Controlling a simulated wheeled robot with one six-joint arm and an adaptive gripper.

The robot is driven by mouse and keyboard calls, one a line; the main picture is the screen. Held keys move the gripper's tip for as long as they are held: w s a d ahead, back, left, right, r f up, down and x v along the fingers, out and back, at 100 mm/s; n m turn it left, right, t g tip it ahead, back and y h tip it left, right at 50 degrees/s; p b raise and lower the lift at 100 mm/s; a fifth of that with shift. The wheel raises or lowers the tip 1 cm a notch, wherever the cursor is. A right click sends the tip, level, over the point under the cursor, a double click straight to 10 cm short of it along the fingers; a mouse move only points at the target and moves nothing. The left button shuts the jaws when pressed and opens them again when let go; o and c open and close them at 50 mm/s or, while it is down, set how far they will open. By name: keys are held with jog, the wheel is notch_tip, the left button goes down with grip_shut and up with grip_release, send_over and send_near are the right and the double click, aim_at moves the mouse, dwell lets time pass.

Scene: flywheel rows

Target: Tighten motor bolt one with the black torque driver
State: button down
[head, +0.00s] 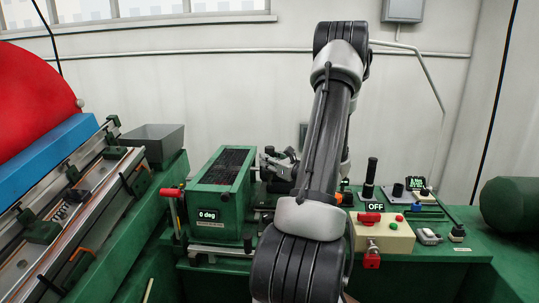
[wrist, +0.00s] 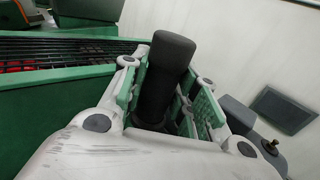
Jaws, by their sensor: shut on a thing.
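In the wrist view, my gripper (wrist: 168,98) is shut on the black torque driver (wrist: 166,75), around its thick, smooth black handle. The driver's lower end is hidden by the gripper body. In the head view, my gripper (head: 279,165) is partly behind my arm, just right of the green motor housing (head: 221,182) with its dark slatted top. The housing carries a display (head: 207,215) reading "0 deg". Motor bolt one cannot be made out in either view.
A grey bin (head: 152,143) and a sloped rail (head: 75,220) lie left.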

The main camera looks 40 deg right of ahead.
aim_at(270, 173)
jog(key=shift+f, duration=2.8)
dwell(1.1)
jog(key=shift+r, duration=0.1)
dwell(3.8)
